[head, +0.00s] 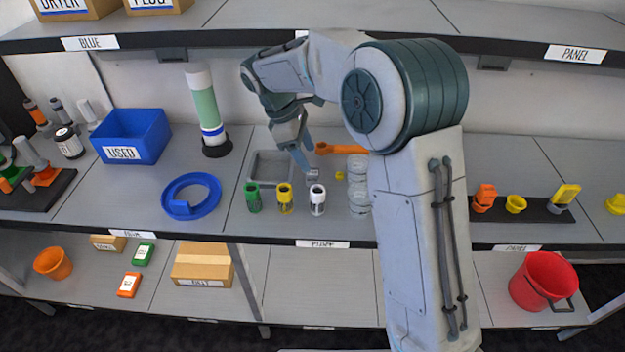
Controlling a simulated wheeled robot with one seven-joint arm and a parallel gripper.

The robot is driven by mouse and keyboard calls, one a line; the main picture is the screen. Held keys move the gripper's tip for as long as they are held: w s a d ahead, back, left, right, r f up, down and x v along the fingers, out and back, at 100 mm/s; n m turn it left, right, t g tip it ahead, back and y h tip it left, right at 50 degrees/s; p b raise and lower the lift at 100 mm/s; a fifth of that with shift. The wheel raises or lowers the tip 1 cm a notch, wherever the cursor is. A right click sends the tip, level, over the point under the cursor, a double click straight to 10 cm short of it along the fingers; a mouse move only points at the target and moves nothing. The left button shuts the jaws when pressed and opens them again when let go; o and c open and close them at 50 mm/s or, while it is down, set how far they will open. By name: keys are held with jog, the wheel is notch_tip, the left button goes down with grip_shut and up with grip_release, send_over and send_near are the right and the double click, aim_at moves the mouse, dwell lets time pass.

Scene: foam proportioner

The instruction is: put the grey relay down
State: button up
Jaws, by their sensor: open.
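My arm reaches over the grey shelf, with my gripper (306,168) pointing down at its middle. The jaws are open. A small grey block that looks like the relay (313,175) is right at the fingertips, low over or on the shelf top. I cannot tell whether a finger touches it. It is just right of a shallow grey tray (252,184), outside its rim, and behind the white-labelled small canister. My wrist and fingers hide part of the tray and the shelf behind.
Green (253,198), yellow (285,199) and white (317,200) canisters stand in front. Clear stacked jars (358,185) are to the right, with an orange wrench (340,149) behind. A blue ring (191,197), a blue USED bin (131,136) and a green-white cylinder (205,105) stand left.

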aim_at(310, 173)
jog(key=shift+n, duration=0.5)
jog(key=f, duration=0.5)
jog(key=d+f, duration=0.1)
jog(key=f, duration=0.2)
jog(key=shift+w+d+f, duration=0.1)
jog(key=shift+w, duration=0.3)
jog(key=shift+c, duration=0.3)
jog(key=c, duration=1.1)
